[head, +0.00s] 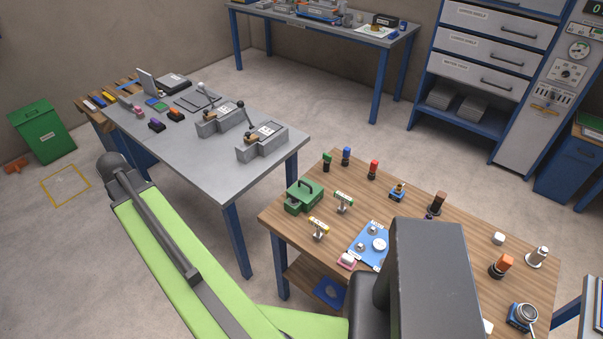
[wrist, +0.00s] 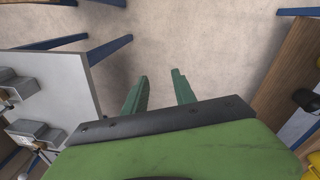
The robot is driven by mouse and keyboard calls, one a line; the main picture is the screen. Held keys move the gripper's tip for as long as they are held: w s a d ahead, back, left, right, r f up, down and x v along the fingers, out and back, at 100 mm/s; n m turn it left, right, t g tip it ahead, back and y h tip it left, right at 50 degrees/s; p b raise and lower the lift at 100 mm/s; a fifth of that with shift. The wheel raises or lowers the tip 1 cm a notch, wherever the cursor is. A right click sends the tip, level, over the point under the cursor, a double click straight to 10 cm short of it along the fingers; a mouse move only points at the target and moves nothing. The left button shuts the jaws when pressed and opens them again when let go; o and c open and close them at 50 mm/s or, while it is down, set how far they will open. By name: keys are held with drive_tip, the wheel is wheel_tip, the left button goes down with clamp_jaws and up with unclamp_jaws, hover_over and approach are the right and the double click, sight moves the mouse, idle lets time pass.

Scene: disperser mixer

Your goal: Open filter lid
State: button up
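No part in view is clearly marked as the filter lid, and the labels are too small to read. On the grey metal table (head: 195,160), two grey blocks with levers stand near the right end: a nearer block (head: 262,141) and a farther block (head: 219,119). A green box with a handle (head: 304,196) sits on the wooden table's left corner. My gripper (wrist: 160,75) shows in the wrist view with its two green fingers apart and nothing between them, above bare floor. My gripper's fingers do not show in the head view.
The wooden table (head: 285,222) holds several small knobs, valves and a blue plate (head: 365,250). A green bin (head: 42,132) stands at far left. A drawer cabinet (head: 490,60) and a back bench (head: 325,25) stand behind. Floor between the tables is clear.

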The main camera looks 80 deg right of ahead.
drive_tip(key=s+d+r+m+p, duration=0.1)
drive_tip(key=s+d+r, duration=0.1)
drive_tip(key=s+d, duration=0.5)
drive_tip(key=s+d+r+p, duration=0.1)
drive_tip(key=s+d, duration=0.5)
drive_tip(key=d, duration=0.4)
wheel_tip(320, 180, up, 3)
drive_tip(key=m+g+h+p, duration=0.1)
drive_tip(key=m+p, duration=0.1)
drive_tip(key=p, duration=0.1)
hover_over(303, 183)
drive_tip(key=w+a, duration=0.1)
drive_tip(key=a, duration=0.2)
drive_tip(key=d+f+b, duration=0.1)
drive_tip(key=f+b, duration=0.4)
drive_tip(key=d+f+b, duration=0.1)
drive_tip(key=f+b, duration=0.5)
drive_tip(key=s+d+f+b, duration=0.1)
drive_tip(key=f+b, duration=0.5)
drive_tip(key=shift+s, duration=0.1)
drive_tip(key=shift+r, duration=0.1)
drive_tip(key=shift+c, duration=0.4)
clamp_jaws()
